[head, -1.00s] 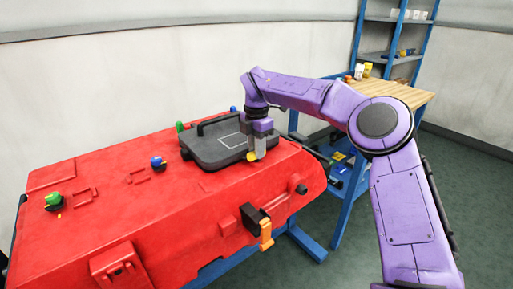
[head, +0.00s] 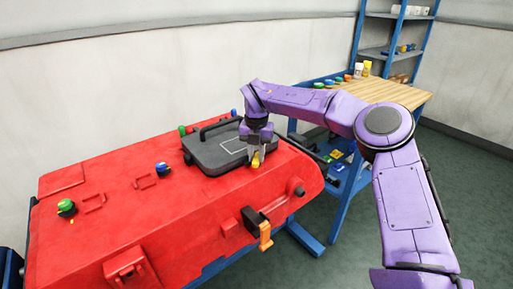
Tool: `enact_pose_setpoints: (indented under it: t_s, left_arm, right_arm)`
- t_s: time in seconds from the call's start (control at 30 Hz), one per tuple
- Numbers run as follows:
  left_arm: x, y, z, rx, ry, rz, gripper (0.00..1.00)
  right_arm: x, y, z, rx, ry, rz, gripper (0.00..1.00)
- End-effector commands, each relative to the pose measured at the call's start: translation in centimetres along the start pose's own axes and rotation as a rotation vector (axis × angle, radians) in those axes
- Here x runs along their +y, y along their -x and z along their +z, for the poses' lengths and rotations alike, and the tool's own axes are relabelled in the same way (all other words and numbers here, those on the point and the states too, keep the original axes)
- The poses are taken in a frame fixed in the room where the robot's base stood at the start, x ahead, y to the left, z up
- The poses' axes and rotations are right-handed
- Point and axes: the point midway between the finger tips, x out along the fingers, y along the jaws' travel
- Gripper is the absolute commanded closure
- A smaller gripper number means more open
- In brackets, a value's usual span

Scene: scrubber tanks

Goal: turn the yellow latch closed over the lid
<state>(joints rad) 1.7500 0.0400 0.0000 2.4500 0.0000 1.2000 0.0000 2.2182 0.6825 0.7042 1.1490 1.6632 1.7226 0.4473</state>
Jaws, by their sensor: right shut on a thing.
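The dark grey lid (head: 212,152) lies on top of the red scrubber tank (head: 110,225), with a black handle along its far left side. The yellow latch (head: 256,160) is at the lid's near right edge. My right gripper (head: 255,156) comes down on it from above and is shut on it; the fingers hide part of the latch. The latch looks turned with its length pointing roughly toward the lid's edge, but how far it overlaps the lid is hard to tell. My left gripper is out of view.
Green (head: 66,208) and blue (head: 161,168) caps stand on the tank's left part. An orange latch (head: 265,236) hangs on its front. A wooden workbench (head: 385,92) with small items and a blue shelf (head: 397,50) stand behind right.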

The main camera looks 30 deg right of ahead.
Motion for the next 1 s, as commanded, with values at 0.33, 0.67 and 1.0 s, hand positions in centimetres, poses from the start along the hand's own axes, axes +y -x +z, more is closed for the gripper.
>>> enact_pose_setpoints:
  t_s: [0.33,0.67,1.0]
  left_arm:
    - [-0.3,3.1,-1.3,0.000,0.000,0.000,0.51]
    - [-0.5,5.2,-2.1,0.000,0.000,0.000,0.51]
    - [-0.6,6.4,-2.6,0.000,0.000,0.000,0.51]
  right_arm:
    - [0.0,0.5,0.1,-0.001,0.328,0.002,1.00]
    - [0.0,0.4,0.1,-0.003,0.615,0.001,1.00]
    - [0.0,0.3,0.1,-0.005,0.802,0.001,1.00]
